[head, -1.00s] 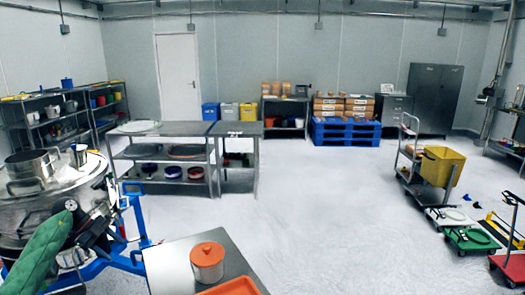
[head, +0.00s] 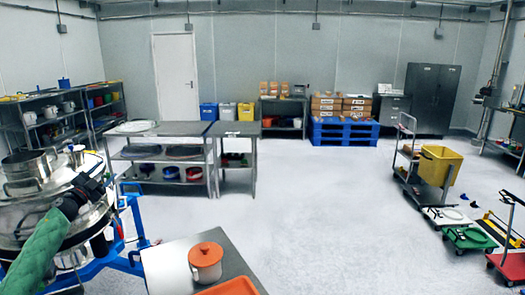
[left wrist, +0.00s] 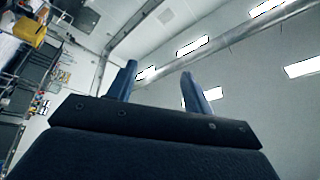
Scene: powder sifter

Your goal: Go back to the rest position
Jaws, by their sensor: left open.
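My left gripper (head: 97,188) is at the end of my green-sleeved arm at the lower left of the head view. It appears in front of the round steel sifter (head: 22,222); I cannot tell the gap between them. In the left wrist view, its two blue fingers (left wrist: 160,88) stand apart with nothing between them, tilted up toward the wall and ceiling lights. A steel pot (head: 30,172) sits on top of the sifter. My right gripper is not in view.
An orange tray (head: 232,287) lies at the near table edge. A blue frame (head: 120,262) is beside the sifter. A steel shelf table (head: 165,130) stands behind. Trolleys, one with a yellow bin (head: 437,167), are at the right. The middle floor (head: 320,220) is clear.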

